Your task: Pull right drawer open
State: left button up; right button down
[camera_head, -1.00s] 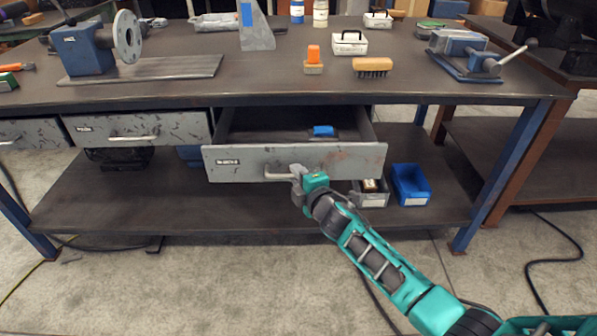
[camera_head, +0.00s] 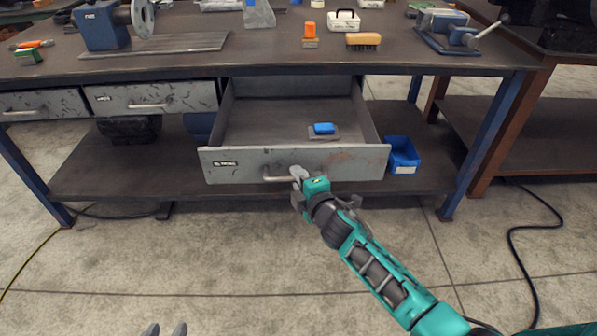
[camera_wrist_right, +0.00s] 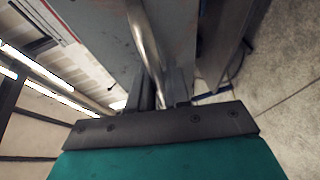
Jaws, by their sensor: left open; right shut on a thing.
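The right drawer (camera_head: 225,166) is a scuffed grey metal drawer under the workbench top, pulled well out in the head view. A blue-handled tool on a flat plate (camera_head: 324,130) lies inside it. My right gripper (camera_head: 299,176) is shut on the right end of the drawer's bar handle (camera_head: 277,179). In the right wrist view the handle bar (camera_wrist_right: 143,40) runs down between the fingers (camera_wrist_right: 160,97). My left gripper (camera_head: 166,330) shows only its open fingertips at the bottom edge, far from the drawer and empty.
The workbench top (camera_head: 270,57) carries a vise (camera_head: 450,30), an orange-topped block (camera_head: 310,36), a brush (camera_head: 363,40) and other tools. Two shut drawers (camera_head: 150,98) are to the left. A blue bin (camera_head: 402,155) stands on the lower shelf. The floor in front is clear.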

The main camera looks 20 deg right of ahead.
pick_arm(q)
jog(key=shift+s+r, duration=0.1)
jog(key=shift+s, duration=0.15)
pick_arm(e)
jog(key=shift+s+a, duration=0.15)
jog(key=shift+s, duration=0.25)
pick_arm(q)
jog(key=shift+a, duration=0.1)
pick_arm(e)
jog(key=c, duration=1.2)
grip_release()
jog(key=shift+o, duration=0.2)
pick_arm(q)
jog(key=shift+s+a+r+p, duration=0.25)
jog(key=shift+a+r+p, duration=0.15)
jog(key=shift+p, duration=0.7)
pick_arm(e)
jog(key=v, duration=1.3)
pick_arm(q)
jog(key=shift+w+r, duration=0.1)
jog(key=shift+w, duration=0.05)
